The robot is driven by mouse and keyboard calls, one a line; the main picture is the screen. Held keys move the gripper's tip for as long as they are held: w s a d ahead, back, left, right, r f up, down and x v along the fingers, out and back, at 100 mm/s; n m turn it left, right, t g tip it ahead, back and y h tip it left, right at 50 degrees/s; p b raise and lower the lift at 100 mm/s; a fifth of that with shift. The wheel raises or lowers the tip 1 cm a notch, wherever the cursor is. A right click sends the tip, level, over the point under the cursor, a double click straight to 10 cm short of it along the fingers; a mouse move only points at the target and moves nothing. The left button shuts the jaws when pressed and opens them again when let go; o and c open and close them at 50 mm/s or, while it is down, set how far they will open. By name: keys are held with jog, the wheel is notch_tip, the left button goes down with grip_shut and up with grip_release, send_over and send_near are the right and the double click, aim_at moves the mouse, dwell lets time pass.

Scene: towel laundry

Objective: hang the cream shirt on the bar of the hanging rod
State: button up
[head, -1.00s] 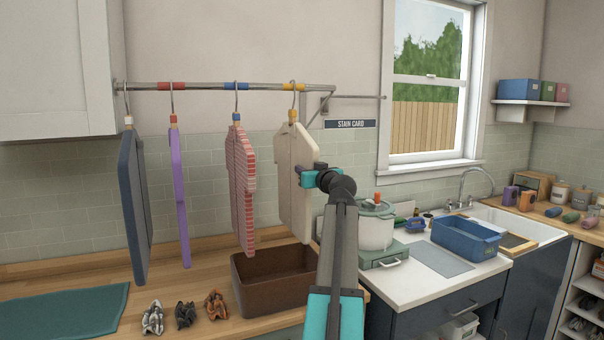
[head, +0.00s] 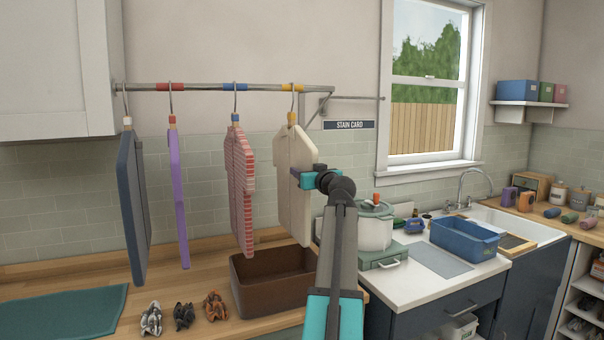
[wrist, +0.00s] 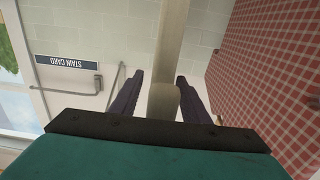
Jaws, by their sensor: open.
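The cream shirt (head: 290,205) hangs upright below the bar (head: 205,86) of the hanging rod. Its hook (head: 292,105) meets the bar at the yellow band near the right end. My gripper (head: 297,177) is at the shirt's right edge in the head view. In the wrist view my gripper (wrist: 160,84) is open, with one dark finger on each side of the shirt's narrow edge (wrist: 172,35). Gaps show between the fingers and the cloth there.
A red-checked shirt (head: 240,190) hangs just left, with a purple one (head: 178,200) and a dark blue one (head: 132,210) beyond. A brown bin (head: 270,280) stands below. A pot (head: 372,225) is to the right. Wall space right of the bar holds a "STAIN CARD" sign (head: 348,125).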

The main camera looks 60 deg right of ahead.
jog(key=b+v, duration=0.3)
jog(key=v, duration=1)
jog(key=shift+s+a, duration=0.2)
jog(key=shift+a, duration=0.05)
